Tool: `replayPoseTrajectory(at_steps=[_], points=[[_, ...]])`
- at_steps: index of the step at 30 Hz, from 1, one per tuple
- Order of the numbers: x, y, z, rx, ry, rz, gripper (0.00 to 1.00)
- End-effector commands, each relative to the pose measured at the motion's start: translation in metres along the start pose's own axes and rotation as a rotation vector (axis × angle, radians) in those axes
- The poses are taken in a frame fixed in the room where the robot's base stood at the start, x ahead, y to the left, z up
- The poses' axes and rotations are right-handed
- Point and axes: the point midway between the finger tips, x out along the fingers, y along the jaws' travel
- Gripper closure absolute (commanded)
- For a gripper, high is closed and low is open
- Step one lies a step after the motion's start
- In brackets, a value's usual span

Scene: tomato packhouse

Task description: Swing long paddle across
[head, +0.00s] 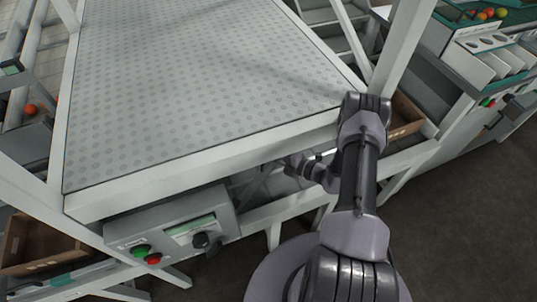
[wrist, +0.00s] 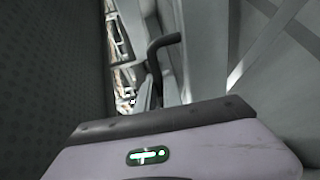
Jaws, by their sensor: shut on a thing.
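My gripper (head: 297,163) is low under the front edge of the perforated table in the head view, partly hidden by my own arm. In the wrist view its pale housing (wrist: 160,150) with a green light fills the bottom, and its fingers are mostly hidden behind the housing's dark rim. A dark bent lever (wrist: 166,41) rises just beyond the rim and curves to the right at its top. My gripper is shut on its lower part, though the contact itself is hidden. No long paddle can be clearly told apart in either view.
The perforated table (head: 200,80) is bare, with a pale front rail (head: 210,165) close to my arm. A control box (head: 175,225) with green and red buttons hangs below it. White posts (head: 402,45) and a brown crate (head: 405,117) stand right. Another crate (head: 45,243) is lower left.

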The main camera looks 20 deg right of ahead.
Motion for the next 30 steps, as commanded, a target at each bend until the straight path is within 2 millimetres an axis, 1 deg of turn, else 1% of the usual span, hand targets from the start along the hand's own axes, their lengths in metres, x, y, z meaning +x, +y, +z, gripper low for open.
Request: replayPoseTrajectory(at_steps=[2,3,6,14,16,19,22,23,24,26,27,28,30], points=[[0.001,0.002,0.000,-0.003,0.002,0.003,1.00],[0.001,0.002,0.000,-0.003,0.002,0.003,0.87],[0.001,0.002,0.000,-0.003,0.001,0.003,0.68],[0.001,0.001,0.000,-0.001,0.001,0.002,0.68],[0.000,0.004,0.000,-0.001,0.001,0.002,0.68],[-0.002,0.017,0.000,-0.002,0.001,0.002,0.68],[-0.006,0.040,0.000,-0.003,0.001,0.003,0.68],[-0.008,0.046,-0.001,-0.002,0.001,0.004,0.67],[-0.016,0.041,-0.008,0.003,-0.001,0.002,0.58],[-0.026,0.040,-0.019,0.004,-0.001,0.003,0.60],[-0.034,0.039,-0.025,0.005,-0.001,0.003,0.58],[-0.038,0.038,-0.030,0.004,0.000,0.003,0.59],[-0.051,0.038,-0.043,0.005,0.000,0.004,0.55]])
